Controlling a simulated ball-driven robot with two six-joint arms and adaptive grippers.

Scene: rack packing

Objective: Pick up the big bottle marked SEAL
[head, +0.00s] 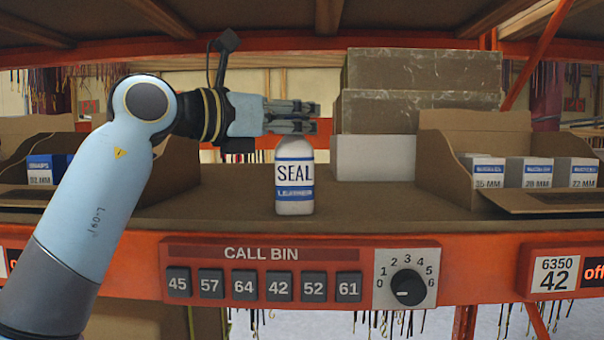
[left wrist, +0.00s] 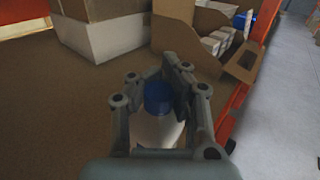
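The big white SEAL bottle (head: 294,183), with a blue lower band, stands upright on the shelf in the middle of the head view. My left gripper (head: 303,117) is level with the bottle's top, and its fingers hide the cap there. In the left wrist view, the bottle's blue cap (left wrist: 158,96) and white body (left wrist: 157,130) are between the spread fingers of the left gripper (left wrist: 149,70). A small gap shows left of the cap; the right finger is close to it. My right gripper is not in view.
Stacked boxes (head: 418,112) stand behind the bottle to the right. An open carton (head: 447,165) with small marked boxes is at the right; another carton (head: 172,165) is at the left. A call-bin panel (head: 300,272) is on the shelf's front edge.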

